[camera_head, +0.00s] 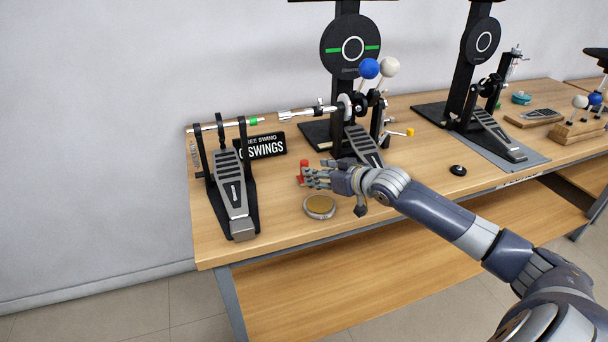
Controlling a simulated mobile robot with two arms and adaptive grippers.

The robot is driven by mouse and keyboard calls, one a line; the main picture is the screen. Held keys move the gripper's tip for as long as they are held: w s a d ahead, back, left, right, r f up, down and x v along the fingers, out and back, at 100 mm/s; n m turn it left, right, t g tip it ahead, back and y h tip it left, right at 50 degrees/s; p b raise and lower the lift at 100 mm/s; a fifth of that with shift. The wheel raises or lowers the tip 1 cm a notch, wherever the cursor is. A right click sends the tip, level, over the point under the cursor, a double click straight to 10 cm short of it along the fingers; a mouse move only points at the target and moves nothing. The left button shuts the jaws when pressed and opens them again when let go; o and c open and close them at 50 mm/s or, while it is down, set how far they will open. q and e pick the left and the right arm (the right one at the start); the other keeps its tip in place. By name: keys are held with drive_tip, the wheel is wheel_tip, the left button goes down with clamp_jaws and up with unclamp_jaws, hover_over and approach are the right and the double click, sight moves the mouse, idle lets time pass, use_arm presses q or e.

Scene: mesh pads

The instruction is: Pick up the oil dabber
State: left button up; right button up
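A small red-topped item (303,164), likely the oil dabber, is at the fingertips of my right gripper (309,178) over the front of the wooden table. The fingers partly cover it, and a second bit of red shows just below them. The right gripper points left, and the view is too small to tell whether its fingers are shut on the item or only beside it. A round tin with an amber top (319,206) sits on the table just below the gripper. My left gripper is not in view.
A drum pedal (233,196) stands at the table's left end, joined to a long shaft. Behind the gripper are a black "SWINGS" sign (264,147) and a second pedal (363,145) with blue and white balls. A black knob (458,170) lies right on clear tabletop.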

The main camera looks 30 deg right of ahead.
drive_tip(key=shift+w+f, duration=0.15)
drive_tip(key=shift+w, duration=0.4)
drive_tip(key=shift+w+a+f, duration=0.1)
drive_tip(key=shift+w, duration=0.55)
drive_tip(key=x, duration=0.3)
drive_tip(key=shift+w+a+p, duration=0.1)
drive_tip(key=shift+w+p, duration=0.05)
drive_tip(key=shift+p, duration=0.2)
drive_tip(key=shift+w+f, duration=0.1)
drive_tip(key=shift+w, duration=0.4)
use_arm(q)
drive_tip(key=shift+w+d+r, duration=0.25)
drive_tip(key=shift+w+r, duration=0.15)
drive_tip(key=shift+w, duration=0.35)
use_arm(e)
clamp_jaws()
